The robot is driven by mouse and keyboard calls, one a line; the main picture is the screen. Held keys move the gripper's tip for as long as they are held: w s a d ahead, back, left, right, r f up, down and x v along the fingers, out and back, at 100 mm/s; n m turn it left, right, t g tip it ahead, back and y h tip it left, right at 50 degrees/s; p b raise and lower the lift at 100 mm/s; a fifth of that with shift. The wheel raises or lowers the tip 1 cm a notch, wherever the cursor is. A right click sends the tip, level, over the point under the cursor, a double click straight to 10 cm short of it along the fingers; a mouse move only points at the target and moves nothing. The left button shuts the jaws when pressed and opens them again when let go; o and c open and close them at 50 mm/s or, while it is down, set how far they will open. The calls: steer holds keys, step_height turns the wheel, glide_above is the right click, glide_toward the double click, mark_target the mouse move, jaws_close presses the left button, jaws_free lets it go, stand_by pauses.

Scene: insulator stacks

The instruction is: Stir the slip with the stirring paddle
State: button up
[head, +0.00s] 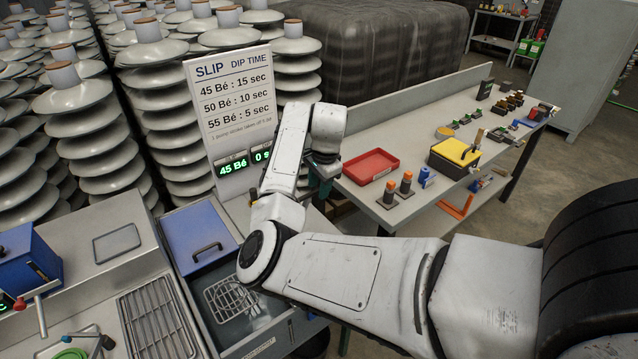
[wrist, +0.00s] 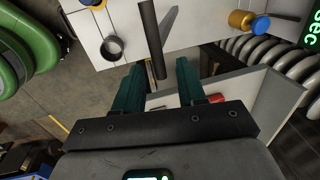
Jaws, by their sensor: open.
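My gripper (head: 324,176) hangs at the end of my arm, near the left end of the grey workbench in the head view. In the wrist view its two teal fingers (wrist: 158,78) are open and apart. A dark rod (wrist: 151,38) shows between and beyond the fingertips, without visible contact; I cannot tell whether it is the stirring paddle's handle. The blue lid (head: 197,232) with a dark handle lies on the metal unit at lower left. Below it is an open bay with a wire rack (head: 232,300). No slip surface is clearly visible, and my arm hides part of this area.
The workbench (head: 410,205) carries a red tray (head: 371,167), a yellow-topped box (head: 456,151) and orange-topped pieces (head: 406,182). A dip-time sign (head: 238,110) stands before tall insulator stacks (head: 180,120). A dark ring (wrist: 111,48) is near the rod. Open floor lies right of the bench.

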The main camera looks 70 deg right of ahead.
steer(key=shift+c, duration=0.5)
jaws_close()
